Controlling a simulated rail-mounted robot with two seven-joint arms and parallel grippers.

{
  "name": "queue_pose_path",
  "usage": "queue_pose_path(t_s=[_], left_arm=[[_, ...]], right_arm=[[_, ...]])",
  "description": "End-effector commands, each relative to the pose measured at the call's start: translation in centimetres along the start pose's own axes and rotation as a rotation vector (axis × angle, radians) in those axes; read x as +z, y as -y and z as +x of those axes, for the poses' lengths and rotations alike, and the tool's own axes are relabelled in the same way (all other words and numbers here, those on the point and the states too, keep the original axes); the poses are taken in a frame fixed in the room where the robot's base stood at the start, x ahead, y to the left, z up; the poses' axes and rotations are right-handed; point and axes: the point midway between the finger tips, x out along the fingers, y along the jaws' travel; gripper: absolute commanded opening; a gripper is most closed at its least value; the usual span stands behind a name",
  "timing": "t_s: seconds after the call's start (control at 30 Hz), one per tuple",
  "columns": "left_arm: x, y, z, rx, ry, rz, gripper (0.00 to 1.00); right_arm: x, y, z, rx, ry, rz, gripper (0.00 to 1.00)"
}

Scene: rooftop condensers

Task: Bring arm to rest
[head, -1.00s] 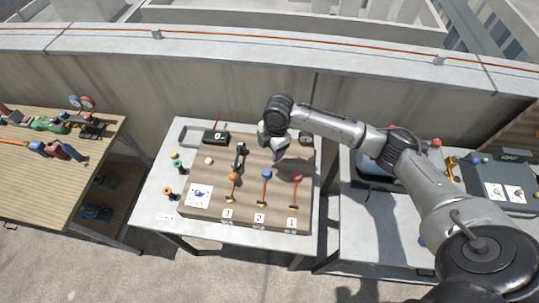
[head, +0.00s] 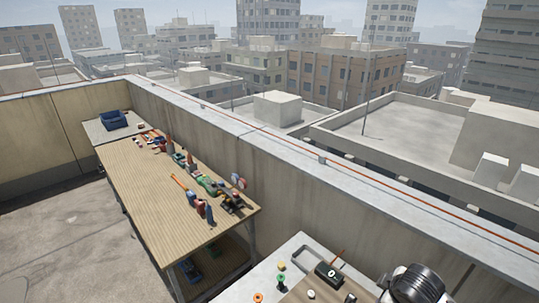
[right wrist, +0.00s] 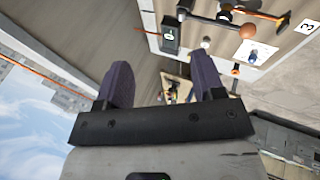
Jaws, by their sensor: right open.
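My right gripper (right wrist: 160,76) shows in the right wrist view with its two dark purple fingers spread apart. Nothing is held between them. Beyond the fingers the view shows the board on the white table, tilted by the camera angle. In the head view only a rounded dark and silver part of my right arm shows at the bottom edge, over the white table (head: 262,276). The fingers are hidden there. My left arm and gripper are in neither view.
A wooden workbench (head: 150,205) with several tools stands left of the white table. A black meter (head: 328,274) sits on the white table; it also shows in the right wrist view (right wrist: 170,34). A blue bin (head: 113,120) stands at the far end. A parapet wall (head: 300,185) runs behind.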

Motion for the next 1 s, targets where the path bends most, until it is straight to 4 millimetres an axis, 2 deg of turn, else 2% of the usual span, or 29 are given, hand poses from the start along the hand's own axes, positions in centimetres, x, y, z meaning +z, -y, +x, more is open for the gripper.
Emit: queue_pose_path(t_s=[0.03,0.13,0.2,0.3,0.43,0.57,0.67,0.8,1.0], left_arm=[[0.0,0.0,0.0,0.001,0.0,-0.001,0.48],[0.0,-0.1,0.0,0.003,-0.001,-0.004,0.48],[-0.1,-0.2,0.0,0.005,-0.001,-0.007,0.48],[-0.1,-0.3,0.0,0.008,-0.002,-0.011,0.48],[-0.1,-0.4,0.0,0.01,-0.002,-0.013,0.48],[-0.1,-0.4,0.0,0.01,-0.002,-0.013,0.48],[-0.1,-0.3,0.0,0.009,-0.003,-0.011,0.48],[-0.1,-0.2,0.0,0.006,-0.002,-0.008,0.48],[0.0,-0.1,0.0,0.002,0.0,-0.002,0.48]], right_arm=[[-1.4,-0.2,-1.5,0.056,-0.053,0.031,0.62],[-3.3,0.3,-3.8,0.147,-0.144,0.102,0.62],[-4.1,1.4,-5.2,0.193,-0.21,0.157,0.62],[-4.5,3.5,-6.7,0.23,-0.285,0.23,0.62],[-3.5,6.6,-7.6,0.239,-0.342,0.311,0.62],[-1.2,10.8,-7.6,0.205,-0.352,0.407,0.62],[1.5,14.7,-7.1,0.143,-0.32,0.49,0.62],[5.4,20.5,-5.7,0.021,-0.23,0.585,0.62],[10.0,27.5,-4.0,-0.113,-0.079,0.656,0.62]])
